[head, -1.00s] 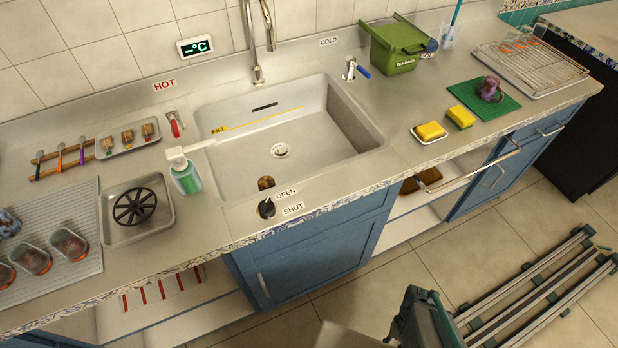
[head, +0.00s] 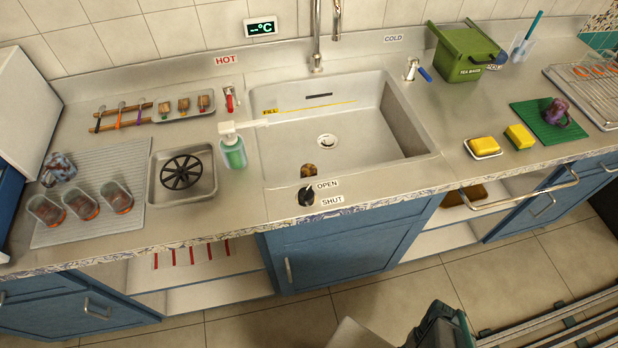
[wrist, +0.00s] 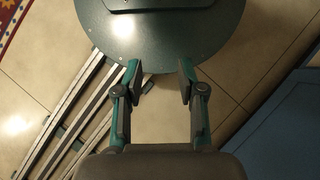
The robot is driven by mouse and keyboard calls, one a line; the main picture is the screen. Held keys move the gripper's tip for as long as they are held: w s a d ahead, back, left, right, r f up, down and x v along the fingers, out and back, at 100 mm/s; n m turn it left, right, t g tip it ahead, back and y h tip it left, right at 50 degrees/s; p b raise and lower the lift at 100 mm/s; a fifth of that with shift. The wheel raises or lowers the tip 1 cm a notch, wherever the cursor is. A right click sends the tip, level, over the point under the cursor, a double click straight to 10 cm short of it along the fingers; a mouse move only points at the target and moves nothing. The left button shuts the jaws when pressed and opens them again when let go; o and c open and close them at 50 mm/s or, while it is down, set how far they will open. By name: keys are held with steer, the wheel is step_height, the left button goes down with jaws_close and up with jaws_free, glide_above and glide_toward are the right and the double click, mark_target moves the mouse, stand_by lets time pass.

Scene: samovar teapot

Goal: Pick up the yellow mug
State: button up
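I see no yellow mug in either view. A purple mug (head: 557,113) is on a green mat (head: 528,122) at the right of the counter. A mottled blue-grey and reddish mug (head: 58,168) lies on the ribbed drain mat at the left. My gripper (wrist: 158,70) is open and empty in the wrist view, over the floor and a round dark base. It is well away from both mugs.
The counter holds a sink (head: 335,150), a soap bottle (head: 232,150), several glasses (head: 80,202), yellow sponges (head: 484,147) and a green tea-bag bin (head: 464,55). A white box (head: 22,110) stands far left. A slatted rail (head: 560,325) crosses the floor at lower right.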

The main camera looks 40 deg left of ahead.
stand_by(0.4)
steer(key=o, duration=0.9)
steer(key=shift+o, duration=0.2)
